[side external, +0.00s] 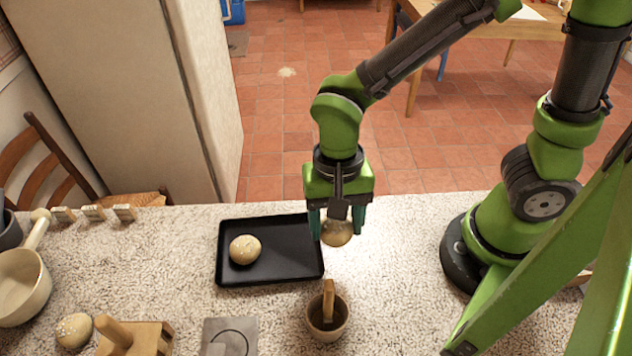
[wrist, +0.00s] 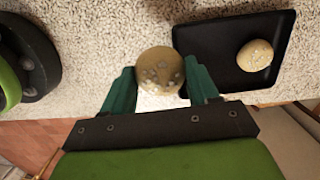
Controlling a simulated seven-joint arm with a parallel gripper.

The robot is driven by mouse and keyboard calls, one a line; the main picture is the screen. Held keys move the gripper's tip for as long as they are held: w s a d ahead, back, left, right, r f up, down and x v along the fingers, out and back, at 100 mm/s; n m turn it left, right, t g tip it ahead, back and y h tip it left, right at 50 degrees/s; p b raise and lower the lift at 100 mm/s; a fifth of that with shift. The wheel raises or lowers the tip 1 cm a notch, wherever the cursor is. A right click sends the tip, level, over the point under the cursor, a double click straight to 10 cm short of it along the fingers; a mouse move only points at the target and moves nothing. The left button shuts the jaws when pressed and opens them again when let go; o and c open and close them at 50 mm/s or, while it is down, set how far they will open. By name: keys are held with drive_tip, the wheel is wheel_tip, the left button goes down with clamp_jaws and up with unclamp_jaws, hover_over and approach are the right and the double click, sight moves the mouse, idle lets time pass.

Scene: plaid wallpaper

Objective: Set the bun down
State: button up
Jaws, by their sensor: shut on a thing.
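A round, pale brown bun (side external: 336,232) with light flecks is held between the teal fingers of my gripper (side external: 337,224). In the wrist view the same bun (wrist: 160,72) sits between the two fingertips of my gripper (wrist: 160,84). It appears held above the counter, by the right edge of a black tray (side external: 270,275). A second bun (side external: 245,249) rests on the left part of the tray; it also shows in the wrist view (wrist: 255,55). The right part of the tray is bare.
A brown cup (side external: 328,318) with a wooden piece in it stands in front of the tray. A third bun (side external: 74,331), a wooden block with a peg (side external: 135,338) and a cream pan (side external: 22,285) are at the left. A grey square plate (side external: 229,338) lies near the front. The speckled counter (side external: 400,300) is clear to the right.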

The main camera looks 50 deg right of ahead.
drive_tip(key=m, duration=0.2)
hover_over(293, 249)
drive_tip(key=f, duration=0.8)
drive_tip(key=shift+w+d, duration=0.1)
drive_tip(key=shift+d, duration=0.1)
drive_tip(key=shift+f, duration=0.15)
drive_tip(key=o, duration=0.8)
